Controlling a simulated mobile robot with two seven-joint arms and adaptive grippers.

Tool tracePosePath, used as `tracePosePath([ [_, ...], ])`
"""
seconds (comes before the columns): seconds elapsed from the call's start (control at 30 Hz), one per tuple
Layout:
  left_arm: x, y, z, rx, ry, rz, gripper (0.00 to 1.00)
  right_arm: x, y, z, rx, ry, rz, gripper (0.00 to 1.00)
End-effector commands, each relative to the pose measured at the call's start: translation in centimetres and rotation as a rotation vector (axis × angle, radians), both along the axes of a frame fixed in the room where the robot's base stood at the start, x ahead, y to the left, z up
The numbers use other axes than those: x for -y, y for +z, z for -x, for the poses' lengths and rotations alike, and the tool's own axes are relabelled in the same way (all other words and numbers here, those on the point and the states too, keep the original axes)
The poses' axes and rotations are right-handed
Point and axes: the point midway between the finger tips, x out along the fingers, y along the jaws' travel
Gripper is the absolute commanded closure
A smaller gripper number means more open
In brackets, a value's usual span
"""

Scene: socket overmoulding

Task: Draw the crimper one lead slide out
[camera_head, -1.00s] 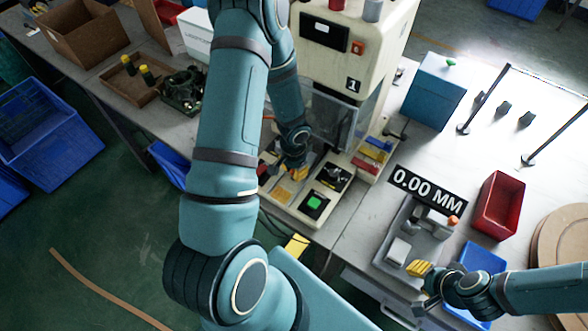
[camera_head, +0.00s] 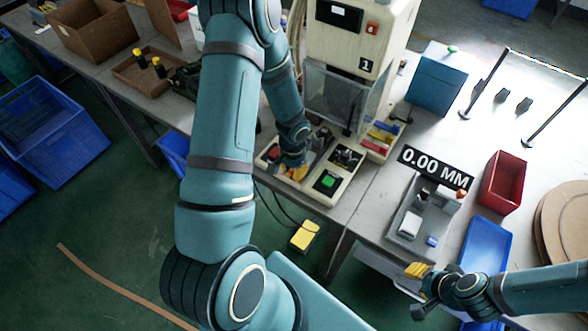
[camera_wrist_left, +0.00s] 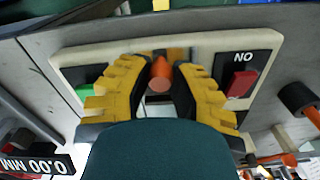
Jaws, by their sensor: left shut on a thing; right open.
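The crimper one (camera_head: 360,38) is the beige machine with a "1" label at the back middle of the head view. My left gripper (camera_head: 292,173) is at the front of this base. In the left wrist view, its yellow fingers are shut on an orange knob (camera_wrist_left: 160,72), between the green button (camera_wrist_left: 84,92) and a red button (camera_wrist_left: 241,84). The lead slide itself is mostly hidden. My right gripper (camera_head: 418,271) is open, near the bench's front edge.
A grey gauge fixture (camera_head: 408,226) with a "0.00 MM" display (camera_head: 435,168) stands on the right bench. Beside it are a blue tray (camera_head: 487,247) and a red bin (camera_head: 501,182). A yellow pedal (camera_head: 304,236) is on the floor below the crimper.

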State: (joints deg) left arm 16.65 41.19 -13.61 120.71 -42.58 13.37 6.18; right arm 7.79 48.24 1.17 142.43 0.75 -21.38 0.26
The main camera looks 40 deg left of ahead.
Motion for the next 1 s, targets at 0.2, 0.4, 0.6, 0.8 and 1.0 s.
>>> tracePosePath([
  [0.2,0.14,-0.07,1.07,-0.001,0.000,0.000,1.00,-0.04,-0.96,-0.04,0.000,0.000,0.002,0.63],
  [0.4,0.15,-0.04,1.30,-0.006,0.001,0.000,1.00,-0.05,-0.87,-0.06,0.001,-0.001,0.002,0.63],
  [0.6,0.16,-0.07,1.32,-0.007,0.001,0.001,0.44,-0.05,-0.86,-0.06,0.001,0.000,0.002,0.63],
  [0.8,0.13,-0.01,1.14,-0.002,0.001,0.000,0.44,-0.05,-0.86,-0.05,0.001,0.000,0.002,0.63],
  [1.0,0.10,0.56,1.03,0.001,0.001,-0.001,0.44,-0.05,-0.84,-0.05,0.001,0.000,0.001,0.63],
])
